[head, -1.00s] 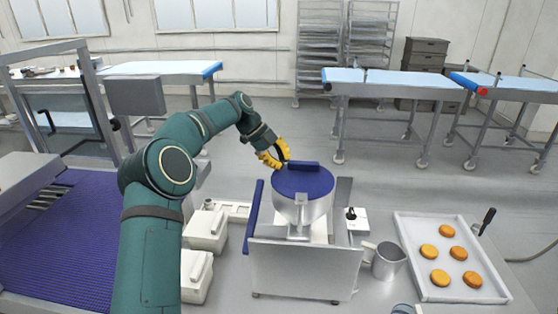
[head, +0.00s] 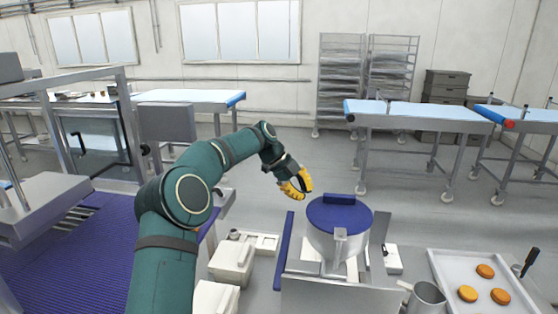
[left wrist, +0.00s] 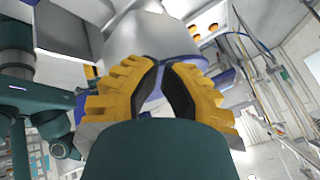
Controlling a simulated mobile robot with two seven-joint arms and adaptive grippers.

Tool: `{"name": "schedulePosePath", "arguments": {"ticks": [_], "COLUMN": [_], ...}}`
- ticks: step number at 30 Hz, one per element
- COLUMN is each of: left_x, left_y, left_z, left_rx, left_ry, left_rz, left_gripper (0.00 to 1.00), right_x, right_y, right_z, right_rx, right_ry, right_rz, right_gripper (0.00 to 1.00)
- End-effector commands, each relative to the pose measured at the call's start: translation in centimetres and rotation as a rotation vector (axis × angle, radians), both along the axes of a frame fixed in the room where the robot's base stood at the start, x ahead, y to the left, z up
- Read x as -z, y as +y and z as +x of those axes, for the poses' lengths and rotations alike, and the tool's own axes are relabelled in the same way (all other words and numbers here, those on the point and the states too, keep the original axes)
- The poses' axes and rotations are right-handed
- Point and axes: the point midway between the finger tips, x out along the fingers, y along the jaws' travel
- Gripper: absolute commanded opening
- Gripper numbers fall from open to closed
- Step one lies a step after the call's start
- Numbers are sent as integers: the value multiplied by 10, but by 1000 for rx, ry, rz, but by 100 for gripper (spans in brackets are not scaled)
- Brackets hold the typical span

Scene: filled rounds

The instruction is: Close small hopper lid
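The small steel hopper (head: 322,243) has a round blue lid (head: 340,217) lying flat over its top, with a raised blue bar along the far edge. I see no gap under the lid. In the left wrist view the hopper body (left wrist: 150,35) fills the top, with the blue rim below it, as the view is upside down. My left gripper (head: 302,190) has yellow fingers and is left of and beyond the lid, apart from it. Its fingertips (left wrist: 164,66) nearly meet and hold nothing. A small yellow patch (left wrist: 90,72), perhaps my right gripper, is mostly hidden.
A blue side panel (head: 284,250) stands left of the hopper. White boxes (head: 232,262) are further left. A metal jug (head: 427,298) and a tray (head: 443,268) with round buns are to the right. Conveyor tables (head: 420,115) stand behind, with open floor between.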

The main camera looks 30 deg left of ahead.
Motion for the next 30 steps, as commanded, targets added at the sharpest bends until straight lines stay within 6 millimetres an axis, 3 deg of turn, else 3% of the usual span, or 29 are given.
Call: {"name": "schedulePosePath", "arguments": {"ticks": [11, 19, 30], "left_x": [-43, -68, -80], "left_y": [27, 45, 55], "left_z": [11, 17, 20], "left_rx": [0, -1, 0], "left_ry": [-1, 1, 1], "left_rz": [0, 0, 0], "left_gripper": [0, 0, 0], "right_x": [-19, -44, -63], "right_y": [-1, -2, -2], "right_z": [0, -1, -1], "right_rx": [0, -2, -4], "right_ry": [-2, -1, -1], "right_rz": [3, 7, 10], "right_gripper": [47, 47, 47]}}
